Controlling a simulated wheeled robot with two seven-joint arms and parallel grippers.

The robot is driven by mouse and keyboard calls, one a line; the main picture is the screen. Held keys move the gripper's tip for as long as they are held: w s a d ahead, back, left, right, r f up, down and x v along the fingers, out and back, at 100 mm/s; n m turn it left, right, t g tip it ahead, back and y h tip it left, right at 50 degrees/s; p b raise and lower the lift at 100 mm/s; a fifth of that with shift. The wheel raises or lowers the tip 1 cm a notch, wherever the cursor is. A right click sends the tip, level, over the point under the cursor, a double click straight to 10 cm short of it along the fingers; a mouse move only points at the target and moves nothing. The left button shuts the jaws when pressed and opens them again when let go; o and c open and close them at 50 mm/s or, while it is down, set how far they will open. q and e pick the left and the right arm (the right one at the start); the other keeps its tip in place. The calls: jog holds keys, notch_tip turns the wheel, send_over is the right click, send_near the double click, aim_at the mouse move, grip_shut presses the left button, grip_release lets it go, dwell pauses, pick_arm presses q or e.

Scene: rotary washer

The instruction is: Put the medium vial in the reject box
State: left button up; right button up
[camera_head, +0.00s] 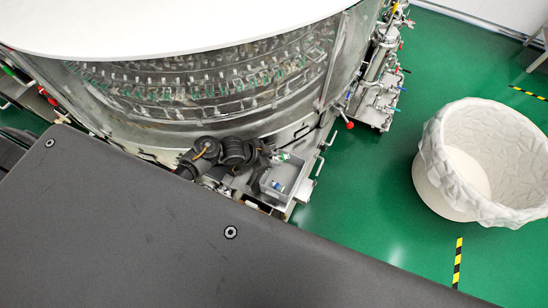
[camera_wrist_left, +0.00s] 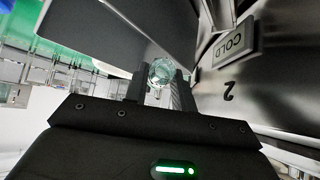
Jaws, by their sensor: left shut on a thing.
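My left gripper (camera_head: 272,157) reaches over the machine's front edge in the head view, shut on a small clear glass vial (camera_head: 283,157). In the left wrist view, the vial (camera_wrist_left: 161,71) sits between the two dark fingers of the left gripper (camera_wrist_left: 160,88), its round end showing. The vial is at the back rim of a small grey open box (camera_head: 291,171), seemingly above it; the exact height is unclear. Small blue and whitish things lie in the box. I take this box as the reject box, though no label is readable. My right gripper is not in view.
The round glass-walled washer (camera_head: 240,80) with rows of vials stands behind the arm. A large white lined bin (camera_head: 440,165) stands on the green floor at right. Pipes and valves (camera_head: 375,85) stand between them.

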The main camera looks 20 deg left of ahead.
aim_at(274, 159)
pick_arm(q)
jog(key=o, duration=0.9)
jog(key=shift+o, duration=0.3)
notch_tip(274, 159, up, 13)
jog(key=p, duration=1.1)
dwell(1.0)
dwell(0.5)
